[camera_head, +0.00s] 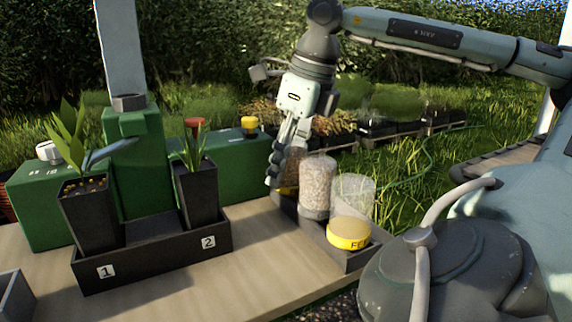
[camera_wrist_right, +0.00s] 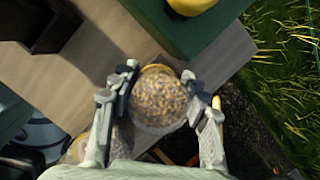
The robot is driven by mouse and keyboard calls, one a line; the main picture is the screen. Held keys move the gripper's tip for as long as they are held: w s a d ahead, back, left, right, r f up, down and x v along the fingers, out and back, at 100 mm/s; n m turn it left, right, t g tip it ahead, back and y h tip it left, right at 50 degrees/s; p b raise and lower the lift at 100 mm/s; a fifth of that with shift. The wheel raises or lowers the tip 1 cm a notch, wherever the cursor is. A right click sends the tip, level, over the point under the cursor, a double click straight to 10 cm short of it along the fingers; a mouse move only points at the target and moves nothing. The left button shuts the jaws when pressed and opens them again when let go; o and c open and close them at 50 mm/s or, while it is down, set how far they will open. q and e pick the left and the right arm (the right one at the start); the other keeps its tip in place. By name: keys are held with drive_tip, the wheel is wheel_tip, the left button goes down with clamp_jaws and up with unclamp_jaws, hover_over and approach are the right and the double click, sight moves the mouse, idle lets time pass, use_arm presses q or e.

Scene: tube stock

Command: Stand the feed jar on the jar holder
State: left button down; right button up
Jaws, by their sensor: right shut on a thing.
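My right gripper (camera_head: 280,165) points down at the back end of the dark jar holder (camera_head: 356,258). It is shut on a clear jar of brown mixed grain (camera_head: 293,165), with yellow at its base. In the right wrist view the jar (camera_wrist_right: 158,97) sits between the fingers of the gripper (camera_wrist_right: 158,100). Beside it stands a jar of pale grain (camera_head: 317,185). I cannot tell whether the held jar touches the holder. My left gripper is out of view.
A black tray (camera_head: 165,258) numbered 1 and 2 holds two potted plants on the wooden table (camera_head: 250,265). Green blocks (camera_head: 240,165) with red and yellow knobs stand behind. The table's front middle is clear. Grass lies beyond the right edge.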

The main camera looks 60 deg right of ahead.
drive_tip(key=shift+f, duration=0.15)
drive_tip(key=o, duration=1.3)
drive_tip(key=v, duration=1.2)
